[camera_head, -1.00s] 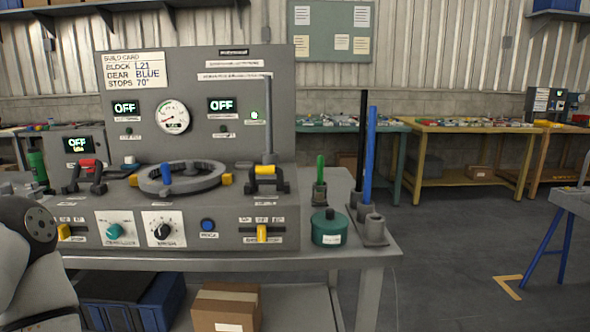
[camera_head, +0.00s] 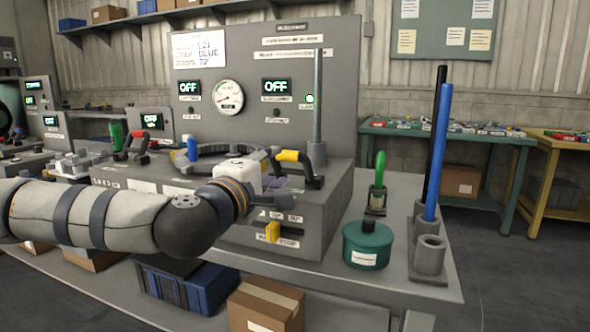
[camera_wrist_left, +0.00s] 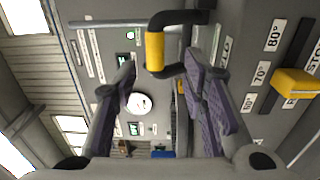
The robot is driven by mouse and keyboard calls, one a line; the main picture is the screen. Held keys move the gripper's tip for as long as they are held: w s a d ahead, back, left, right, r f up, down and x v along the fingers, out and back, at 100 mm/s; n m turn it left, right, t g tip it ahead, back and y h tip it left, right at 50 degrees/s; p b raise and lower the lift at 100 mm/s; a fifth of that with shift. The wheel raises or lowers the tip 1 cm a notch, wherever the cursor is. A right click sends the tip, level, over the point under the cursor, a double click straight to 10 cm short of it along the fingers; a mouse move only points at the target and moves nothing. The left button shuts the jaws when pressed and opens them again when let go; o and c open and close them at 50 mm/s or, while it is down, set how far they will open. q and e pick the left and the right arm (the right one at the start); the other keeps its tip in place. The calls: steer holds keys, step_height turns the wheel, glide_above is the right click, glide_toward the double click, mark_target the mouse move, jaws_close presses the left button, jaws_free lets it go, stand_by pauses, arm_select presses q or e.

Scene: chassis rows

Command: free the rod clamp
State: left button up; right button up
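The rod clamp (camera_head: 300,165) has a black lever handle with a yellow grip. It stands on the bench housing beside the foot of a tall grey upright rod (camera_head: 318,95). My left gripper (camera_head: 272,178) is just left of the clamp handle, and my wrist partly hides that area. In the left wrist view my gripper (camera_wrist_left: 160,68) is open with its purple-padded fingers apart. The clamp's yellow grip (camera_wrist_left: 154,50) shows between and just past the fingertips, and no grip on it shows. My right gripper is not in view.
A yellow stop slider (camera_head: 272,231) sits on the front panel, below the clamp. A ring wheel with a blue knob (camera_head: 193,149) is to the left. A green canister (camera_head: 367,244), a green-handled tool (camera_head: 378,180) and a blue rod (camera_head: 438,150) stand at the bench's right.

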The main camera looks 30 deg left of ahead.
mark_target(285, 157)
arm_select(q)
steer(key=x, duration=0.7)
steer(key=shift+w+d+r, duration=0.1)
steer(key=shift+d+r, duration=0.05)
steer(key=shift+r, duration=0.2)
steer(key=shift+c, duration=0.6)
jaws_close()
